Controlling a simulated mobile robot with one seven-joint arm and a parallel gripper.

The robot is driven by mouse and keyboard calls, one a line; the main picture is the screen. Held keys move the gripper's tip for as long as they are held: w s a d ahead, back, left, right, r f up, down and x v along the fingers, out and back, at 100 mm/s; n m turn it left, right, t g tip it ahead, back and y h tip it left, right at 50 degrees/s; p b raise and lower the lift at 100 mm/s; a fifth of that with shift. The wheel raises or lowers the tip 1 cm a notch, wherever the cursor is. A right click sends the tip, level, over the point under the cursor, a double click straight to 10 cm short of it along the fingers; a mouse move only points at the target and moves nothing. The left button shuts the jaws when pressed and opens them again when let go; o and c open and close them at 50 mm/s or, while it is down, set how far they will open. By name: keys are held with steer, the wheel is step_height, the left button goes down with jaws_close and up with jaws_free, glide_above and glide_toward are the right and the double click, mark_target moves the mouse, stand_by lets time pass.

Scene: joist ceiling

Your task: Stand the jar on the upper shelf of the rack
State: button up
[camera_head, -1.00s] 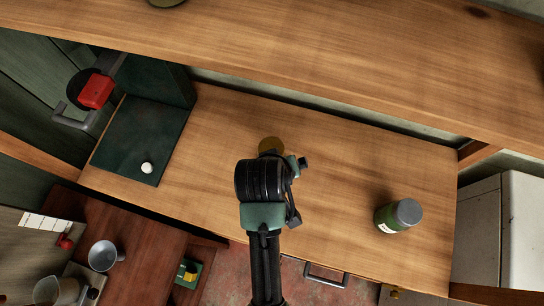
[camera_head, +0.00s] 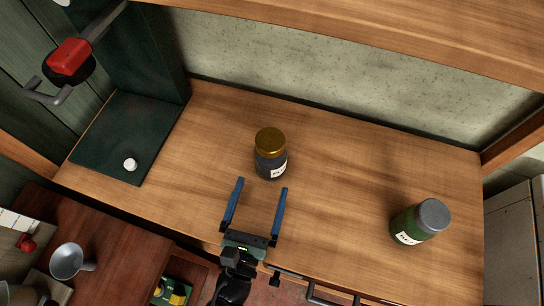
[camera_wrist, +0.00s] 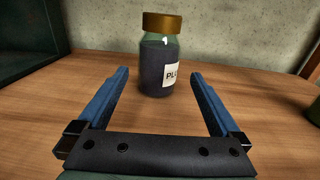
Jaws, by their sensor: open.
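A dark jar with a gold-brown lid and a white label (camera_head: 270,156) stands upright on the lower wooden board. My gripper (camera_head: 257,190) is open and empty in front of it, its two blue fingers pointing at the jar. In the wrist view the jar (camera_wrist: 160,62) stands just beyond the fingertips, roughly centred between them, with clear space around it. A second jar, green with a grey lid (camera_head: 418,222), stands to the right on the same board. The upper shelf (camera_head: 400,45) crosses the top of the head view; its front edge shows.
A dark green metal stand with a base plate (camera_head: 125,135) and a red-and-grey handled part (camera_head: 70,60) is at the left. A small white knob (camera_head: 130,164) lies on the plate. A metal cup (camera_head: 70,262) stands on the lower-left table. Board between the jars is clear.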

mark_target(267, 169)
steer(key=x, duration=0.7)
steer(key=shift+r+p, duration=0.15)
steer(key=shift+p, duration=0.15)
steer(key=x, duration=0.5)
steer(key=shift+w+a+r, duration=0.15)
steer(key=shift+r, duration=0.1)
jaws_close()
